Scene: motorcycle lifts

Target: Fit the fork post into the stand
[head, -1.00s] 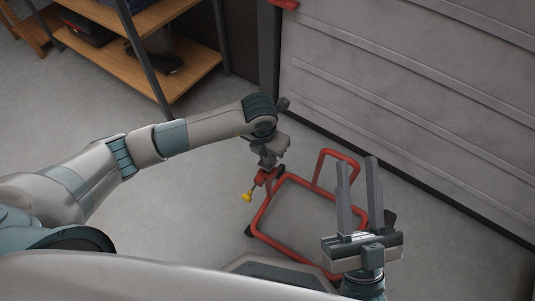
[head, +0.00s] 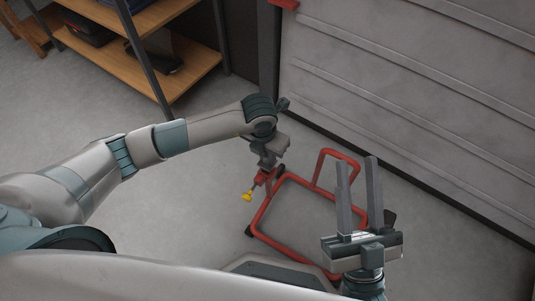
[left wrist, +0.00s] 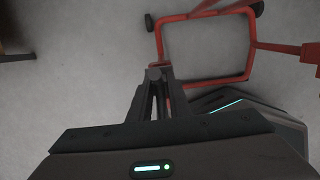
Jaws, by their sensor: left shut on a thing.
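The red tubular stand (head: 262,214) rests on the floor, with an open frame and a raised loop on its far side. The left wrist view also shows its red frame (left wrist: 205,82). My left gripper (head: 268,162) points down over the stand's left corner and is shut on the fork post. A dark round end (left wrist: 152,74) shows between its fingertips in the left wrist view. Below it are a red piece and a yellow knob (head: 247,196); how these join the post or stand is unclear. My right gripper (head: 357,162) is open and empty, fingers up, in front of the stand's right side.
A grey panelled wall or door (head: 410,85) stands behind the stand. A wooden shelf unit (head: 185,75) with dark items is at the back left. The grey floor (head: 185,210) between the shelf and the stand is clear.

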